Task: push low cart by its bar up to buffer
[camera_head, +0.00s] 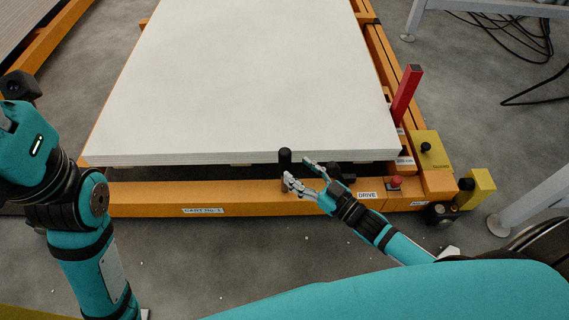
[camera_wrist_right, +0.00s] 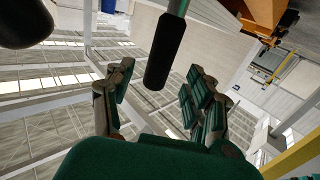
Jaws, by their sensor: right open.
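The low cart (camera_head: 150,199) has an orange frame and carries a stack of large pale boards (camera_head: 250,70). A short black upright handle (camera_head: 285,160) stands at its near edge, left of the DRIVE label. My right gripper (camera_head: 298,170) is open just right of this handle, its fingers pointing left towards it. In the right wrist view, a black-gripped handle (camera_wrist_right: 165,50) shows between the spread fingers (camera_wrist_right: 160,80); I cannot tell whether they touch it. My left arm is at the left, its fingers out of view. I cannot make out a buffer for certain.
A red post (camera_head: 406,94) rises at the cart's right side. A red button (camera_head: 395,182) and yellow blocks (camera_head: 481,188) sit at its near right corner. Pale metal legs (camera_head: 530,204) and black cables (camera_head: 535,40) are at the right. Grey floor lies in front of the cart.

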